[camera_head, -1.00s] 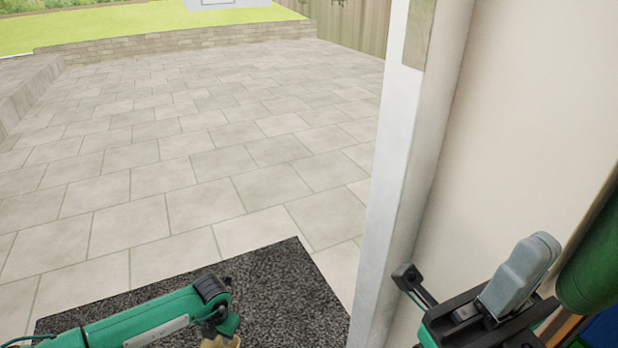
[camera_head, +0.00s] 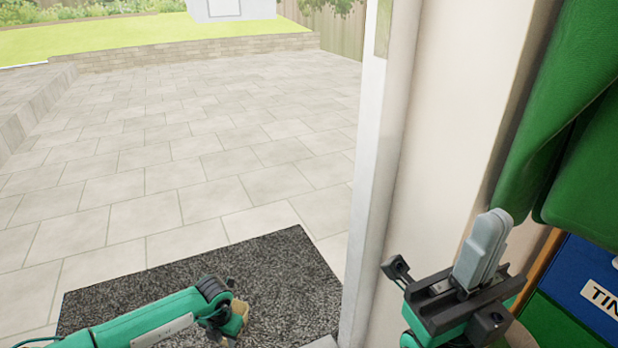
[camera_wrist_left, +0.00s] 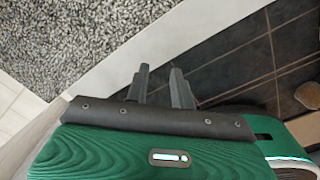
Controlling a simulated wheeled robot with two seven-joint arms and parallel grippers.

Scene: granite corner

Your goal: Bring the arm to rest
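My right gripper (camera_head: 488,232) stands at the lower right of the head view, pointing up beside the wall. Its grey fingers look pressed together, with nothing seen between them.
A white door frame (camera_head: 372,150) and pale wall (camera_head: 450,110) stand between the paved patio (camera_head: 190,165) and my right gripper. Green cloth (camera_head: 570,130) hangs close on the right, above a blue bin (camera_head: 590,280). A speckled mat (camera_head: 275,270) lies below; dark tiles (camera_wrist_left: 240,60) show in the wrist view.

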